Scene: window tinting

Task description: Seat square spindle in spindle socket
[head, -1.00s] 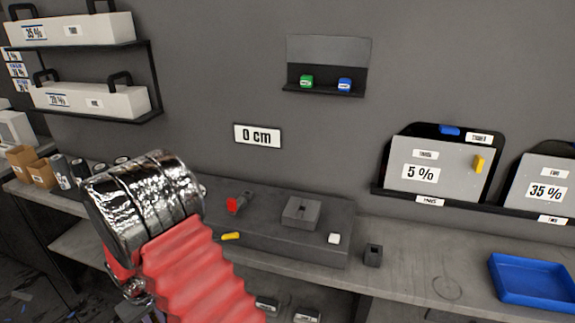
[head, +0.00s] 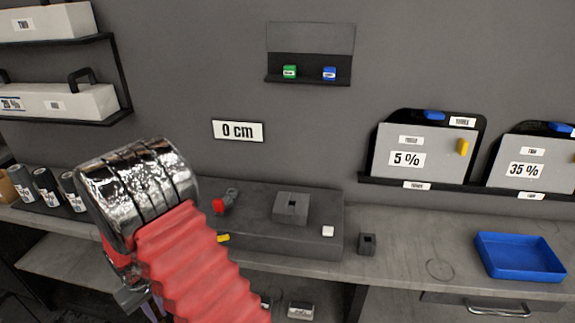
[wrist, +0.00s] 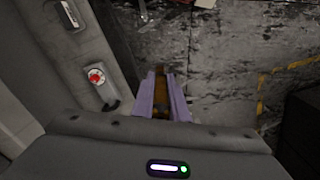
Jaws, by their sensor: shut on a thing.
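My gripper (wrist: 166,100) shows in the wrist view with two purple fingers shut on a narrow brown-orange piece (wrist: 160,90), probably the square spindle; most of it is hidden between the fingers. The fingers hang over the dark scuffed floor. In the head view only a bit of purple shows at the bottom, below my red arm sleeve. A dark block with a square hole (head: 291,203) sits on the raised grey fixture (head: 262,240). A smaller dark block with a hole (head: 367,244) stands on the bench right of it. I cannot tell which is the spindle socket.
A red-ended part (head: 219,206), a yellow piece (head: 223,238) and a white cube (head: 328,231) lie on the fixture. A blue tray (head: 520,275) is at the right of the bench. Dark rolls (head: 47,190) stand at the left. Bench between fixture and tray is mostly clear.

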